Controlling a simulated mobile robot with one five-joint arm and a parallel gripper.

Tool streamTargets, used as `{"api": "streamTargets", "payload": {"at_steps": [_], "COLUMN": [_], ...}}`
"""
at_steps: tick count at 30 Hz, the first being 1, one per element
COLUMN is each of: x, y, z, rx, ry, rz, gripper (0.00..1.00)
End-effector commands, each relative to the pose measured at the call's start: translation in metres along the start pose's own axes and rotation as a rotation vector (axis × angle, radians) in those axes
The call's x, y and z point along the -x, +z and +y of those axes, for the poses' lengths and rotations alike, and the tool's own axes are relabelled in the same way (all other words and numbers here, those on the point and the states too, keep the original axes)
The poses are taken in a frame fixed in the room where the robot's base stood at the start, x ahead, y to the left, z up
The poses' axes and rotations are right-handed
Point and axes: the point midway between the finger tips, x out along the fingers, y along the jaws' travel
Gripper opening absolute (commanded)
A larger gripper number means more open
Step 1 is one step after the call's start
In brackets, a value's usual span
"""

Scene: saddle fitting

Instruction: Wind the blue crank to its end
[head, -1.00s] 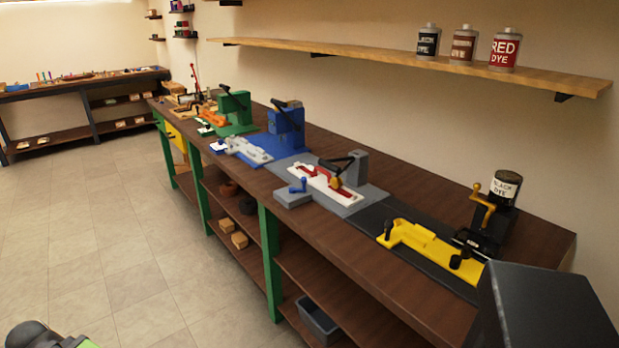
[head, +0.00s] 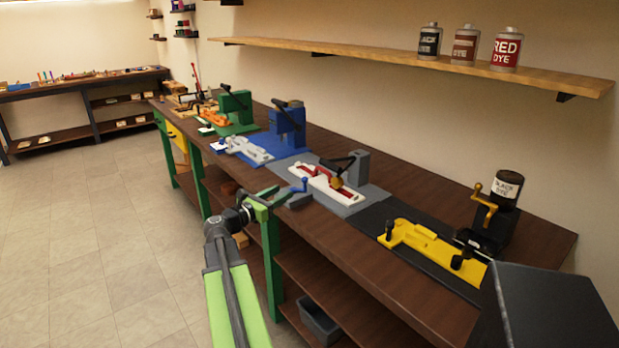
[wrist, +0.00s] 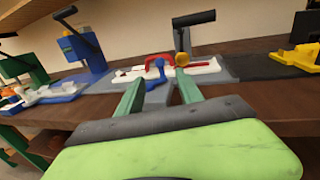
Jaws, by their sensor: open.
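The small blue crank (head: 304,184) stands on the grey block at the front of the grey station. In the wrist view, the blue crank (wrist: 157,68) shows upright just beyond and between my two green fingers. My gripper (head: 284,194) is over the bench's front edge, close to the crank, and its fingers hide part of the grey block in the head view. In the wrist view, my gripper (wrist: 160,82) is open with nothing held. Whether a finger touches the crank cannot be told.
A white fixture with a red part (head: 322,182) and a grey post with a black lever (head: 357,165) stand behind the crank. The blue station (head: 287,125) is to the left, the yellow fixture (head: 430,245) to the right.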

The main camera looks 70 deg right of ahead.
Motion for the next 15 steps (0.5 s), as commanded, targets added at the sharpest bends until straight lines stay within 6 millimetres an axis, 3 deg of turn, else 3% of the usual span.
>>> {"api": "streamTargets", "payload": {"at_steps": [15], "x": [-0.127], "y": [-0.001], "z": [0.003], "rx": [-0.003], "ry": [0.000], "rz": [0.002], "gripper": [0.43]}}
